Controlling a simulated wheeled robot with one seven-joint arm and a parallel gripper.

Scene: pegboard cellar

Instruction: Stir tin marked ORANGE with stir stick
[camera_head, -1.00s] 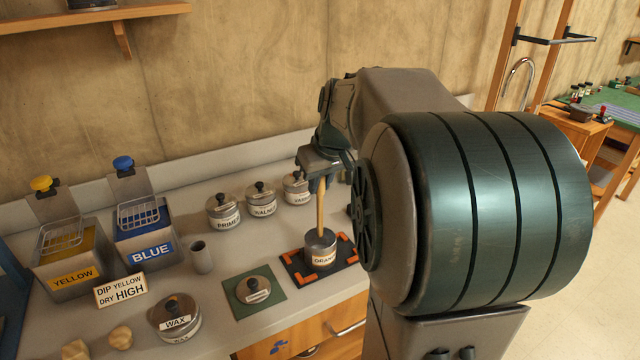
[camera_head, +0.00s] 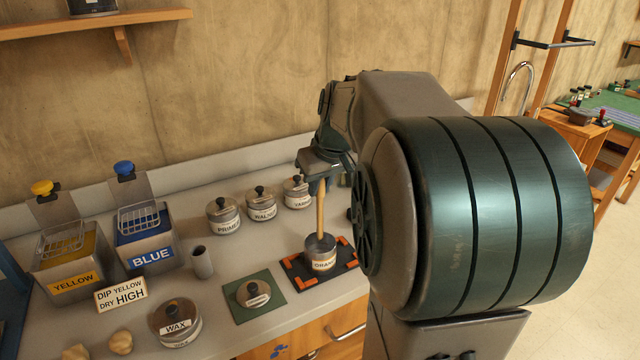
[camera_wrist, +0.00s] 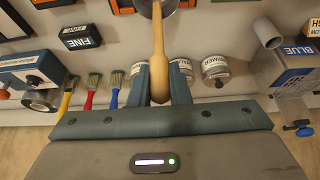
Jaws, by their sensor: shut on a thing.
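The tin marked ORANGE (camera_head: 321,262) stands open, without a lid, on a dark mat with orange corner marks (camera_head: 297,278). My gripper (camera_head: 318,184) is above it, shut on the wooden stir stick (camera_head: 320,215). The stick points down and its lower end is inside the tin, so the tip is hidden. In the wrist view the stick (camera_wrist: 158,55) runs from between my fingers (camera_wrist: 165,85) to the tin (camera_wrist: 172,6) at the top edge. A lid with a dark knob (camera_head: 254,292) lies on a green mat (camera_head: 272,309) to the left of the tin.
Lidded tins PRIMER (camera_head: 223,217), WALNUT (camera_head: 261,204) and a third (camera_head: 297,192) stand behind. A WAX tin (camera_head: 175,322), an upright grey tube (camera_head: 202,262), and YELLOW (camera_head: 75,280) and BLUE (camera_head: 150,255) tanks stand left. Brushes (camera_wrist: 92,88) and a FINE block (camera_wrist: 82,37) show in the wrist view.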

